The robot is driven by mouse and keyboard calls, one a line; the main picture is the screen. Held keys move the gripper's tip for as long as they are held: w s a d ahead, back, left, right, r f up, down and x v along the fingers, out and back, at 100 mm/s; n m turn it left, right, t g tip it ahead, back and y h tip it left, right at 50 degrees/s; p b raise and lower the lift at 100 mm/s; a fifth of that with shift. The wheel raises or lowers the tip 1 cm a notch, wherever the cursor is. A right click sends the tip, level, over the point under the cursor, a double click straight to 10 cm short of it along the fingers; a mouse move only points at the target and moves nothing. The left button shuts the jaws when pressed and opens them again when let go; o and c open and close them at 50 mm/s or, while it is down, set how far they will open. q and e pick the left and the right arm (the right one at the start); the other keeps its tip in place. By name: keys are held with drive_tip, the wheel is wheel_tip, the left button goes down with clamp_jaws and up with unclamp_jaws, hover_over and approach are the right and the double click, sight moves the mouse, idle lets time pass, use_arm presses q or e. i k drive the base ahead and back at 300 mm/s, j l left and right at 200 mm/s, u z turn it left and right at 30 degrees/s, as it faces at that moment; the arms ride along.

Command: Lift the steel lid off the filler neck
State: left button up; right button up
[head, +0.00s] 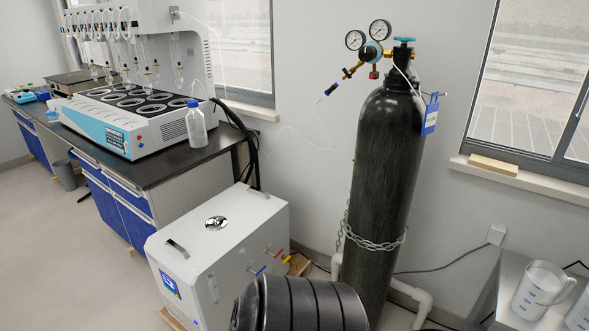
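The round, shiny steel lid (216,222) sits on the top face of a white box-shaped unit (232,212), between two grey recessed handles. It appears flat and seated. The filler neck under it is hidden.
Coloured valves (275,255) project from the unit's right side. A tall black gas cylinder (382,170) with a chain and gauges stands to the right. A grey table (510,290) holds clear jugs.

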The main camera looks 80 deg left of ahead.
sight(215, 223)
drive_tip(key=u, duration=3.35)
drive_tip(key=i, duration=0.1)
drive_tip(key=j+u, duration=0.05)
